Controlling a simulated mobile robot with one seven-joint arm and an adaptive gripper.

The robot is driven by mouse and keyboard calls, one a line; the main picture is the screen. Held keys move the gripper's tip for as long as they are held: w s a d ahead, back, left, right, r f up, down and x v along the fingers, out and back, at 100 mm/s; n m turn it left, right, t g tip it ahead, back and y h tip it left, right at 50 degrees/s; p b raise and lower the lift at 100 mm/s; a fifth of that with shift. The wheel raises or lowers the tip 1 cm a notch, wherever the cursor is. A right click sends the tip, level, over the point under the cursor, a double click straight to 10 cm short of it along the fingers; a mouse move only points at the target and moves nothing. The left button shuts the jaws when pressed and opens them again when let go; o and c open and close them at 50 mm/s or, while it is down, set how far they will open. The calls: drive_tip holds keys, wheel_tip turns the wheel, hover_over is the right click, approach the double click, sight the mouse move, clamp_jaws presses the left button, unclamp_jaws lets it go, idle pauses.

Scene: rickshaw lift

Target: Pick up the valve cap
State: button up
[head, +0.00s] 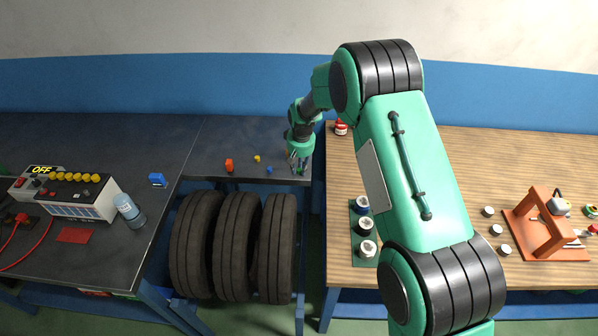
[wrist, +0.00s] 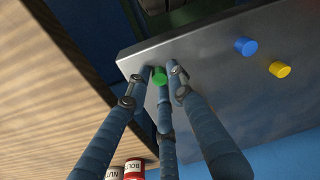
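Several small caps are on the dark grey bench top. A green cap (wrist: 160,77) is near the bench edge in the wrist view. A blue cap (wrist: 246,46) and a yellow cap (wrist: 280,69) stand further right there. The blue cap (head: 268,170) and yellow cap (head: 257,158) show left of my gripper (head: 299,168) in the head view. My gripper's three fingers (wrist: 160,82) come down around the green cap. Their tips are close to it, but I cannot tell whether they touch it. The blue and yellow caps are clear of the fingers.
An orange block (head: 229,165) stands left of the caps. Black tyres (head: 236,245) stand in front of this bench. A wooden table (head: 340,185) adjoins on the right, with a red container (head: 341,128) near its far left corner.

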sight(299, 169)
drive_tip(key=shift+c, duration=1.1)
drive_tip(key=shift+r, duration=0.1)
drive_tip(key=shift+r+p, duration=0.35)
drive_tip(key=shift+r, duration=1.15)
drive_tip(key=shift+s+d+r, duration=0.1)
drive_tip(key=shift+s+r, duration=0.1)
drive_tip(key=shift+r, duration=0.05)
drive_tip(key=s+d, duration=0.2)
drive_tip(key=s, duration=0.5)
drive_tip(key=s+d+r+p, duration=0.1)
drive_tip(key=s+d, duration=0.1)
drive_tip(key=s, duration=0.5)
drive_tip(key=shift+s+d+r, duration=0.15)
drive_tip(key=shift+s+d, duration=0.15)
drive_tip(key=shift+s, duration=0.1)
